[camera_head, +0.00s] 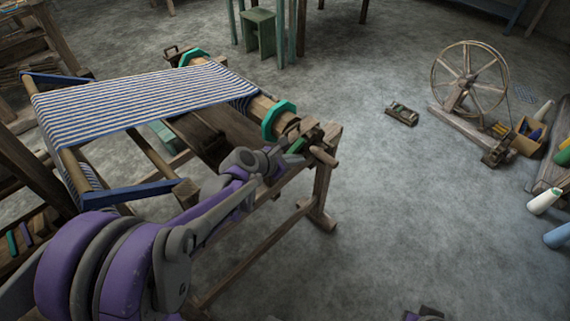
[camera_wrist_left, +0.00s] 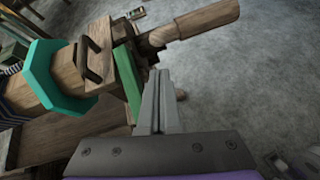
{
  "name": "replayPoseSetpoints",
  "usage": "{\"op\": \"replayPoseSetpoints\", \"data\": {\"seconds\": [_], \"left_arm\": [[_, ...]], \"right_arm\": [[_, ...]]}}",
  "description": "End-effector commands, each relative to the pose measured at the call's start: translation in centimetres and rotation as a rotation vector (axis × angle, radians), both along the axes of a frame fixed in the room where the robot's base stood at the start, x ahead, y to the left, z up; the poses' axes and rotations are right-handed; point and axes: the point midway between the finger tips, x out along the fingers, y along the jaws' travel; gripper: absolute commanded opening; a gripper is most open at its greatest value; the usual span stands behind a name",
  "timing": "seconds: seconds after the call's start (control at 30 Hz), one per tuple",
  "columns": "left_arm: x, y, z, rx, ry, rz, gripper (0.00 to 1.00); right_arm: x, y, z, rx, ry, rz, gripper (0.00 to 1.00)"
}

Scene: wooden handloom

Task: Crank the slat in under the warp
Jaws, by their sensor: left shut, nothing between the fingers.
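The blue-and-white striped warp (camera_head: 145,100) is stretched over the wooden loom. At its right end is a wooden roller with teal octagonal flanges (camera_head: 279,121); the near flange also shows in the left wrist view (camera_wrist_left: 52,80). A wooden crank handle (camera_head: 322,155) sticks out beside it and is large in the left wrist view (camera_wrist_left: 203,20). A narrow green strip (camera_wrist_left: 127,82) lies along the wooden block there; I cannot tell whether it is the slat. My left gripper (camera_wrist_left: 159,75) is shut and empty, close beside the strip and below the handle.
The loom's wooden leg and foot (camera_head: 318,205) stand below the crank. A spinning wheel (camera_head: 468,85), a small box (camera_head: 401,114) and thread cones (camera_head: 543,201) are to the right. A green stool (camera_head: 259,33) stands behind.

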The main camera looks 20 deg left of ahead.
Motion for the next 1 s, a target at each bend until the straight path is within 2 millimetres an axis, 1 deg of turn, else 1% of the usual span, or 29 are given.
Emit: {"op": "replayPoseSetpoints", "data": {"seconds": [0.03, 0.2, 0.67, 1.0], "left_arm": [[0.4, -0.4, 0.6, 0.001, 0.000, -0.002, 0.00], [1.0, -0.9, 1.3, 0.000, 0.000, -0.001, 0.00], [1.1, -1.0, 1.5, 0.002, 0.003, -0.001, 0.00], [1.4, -1.1, 1.9, 0.016, 0.043, -0.001, 0.00]], "right_arm": [[0.0, 0.0, 0.2, 0.000, -0.001, 0.000, 0.62], [0.0, 0.0, 0.4, 0.000, -0.001, -0.001, 0.62], [0.0, 0.0, 0.4, 0.000, -0.001, -0.001, 0.62], [0.1, 0.0, 0.9, 0.000, -0.003, -0.001, 0.62]]}}
